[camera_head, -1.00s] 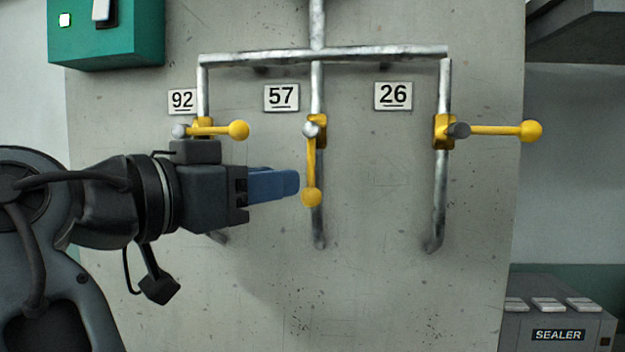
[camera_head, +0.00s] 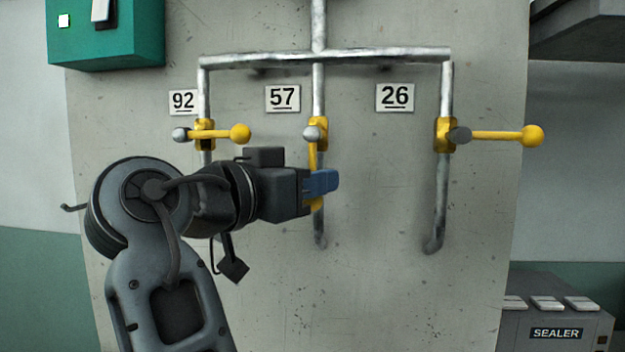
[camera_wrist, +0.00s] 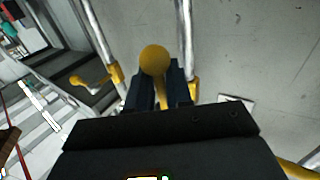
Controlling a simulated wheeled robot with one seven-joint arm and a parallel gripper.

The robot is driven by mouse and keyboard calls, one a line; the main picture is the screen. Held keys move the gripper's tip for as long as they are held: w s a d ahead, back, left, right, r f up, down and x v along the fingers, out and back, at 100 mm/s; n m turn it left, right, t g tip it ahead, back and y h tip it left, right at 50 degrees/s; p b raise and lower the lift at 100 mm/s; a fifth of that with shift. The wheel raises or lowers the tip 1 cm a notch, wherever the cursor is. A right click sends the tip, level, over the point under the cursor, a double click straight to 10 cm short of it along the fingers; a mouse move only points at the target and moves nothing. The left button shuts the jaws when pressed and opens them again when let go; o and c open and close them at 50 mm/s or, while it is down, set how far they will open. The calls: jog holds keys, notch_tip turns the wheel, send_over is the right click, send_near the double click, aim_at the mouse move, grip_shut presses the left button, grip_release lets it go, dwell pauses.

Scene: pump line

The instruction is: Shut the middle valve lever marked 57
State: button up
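The middle lever (camera_head: 312,158) under the plate marked 57 (camera_head: 283,98) is yellow and hangs straight down along its pipe from a yellow valve body (camera_head: 320,134). My gripper (camera_head: 325,182) is at the lower part of this lever, and its blue fingers hide part of the arm and most of the ball end. In the wrist view, the yellow ball knob (camera_wrist: 153,60) shows just beyond my fingers (camera_wrist: 160,88), with the lever's stem between them. The fingers look apart, with a narrow gap beside the stem. I cannot tell whether they touch it.
The lever marked 92 (camera_head: 226,132) and the lever marked 26 (camera_head: 497,135) both point right, across their pipes. A teal box (camera_head: 125,40) is at upper left. A grey SEALER box (camera_head: 555,310) stands at lower right. The panel below the pipes is clear.

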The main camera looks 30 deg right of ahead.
grip_shut()
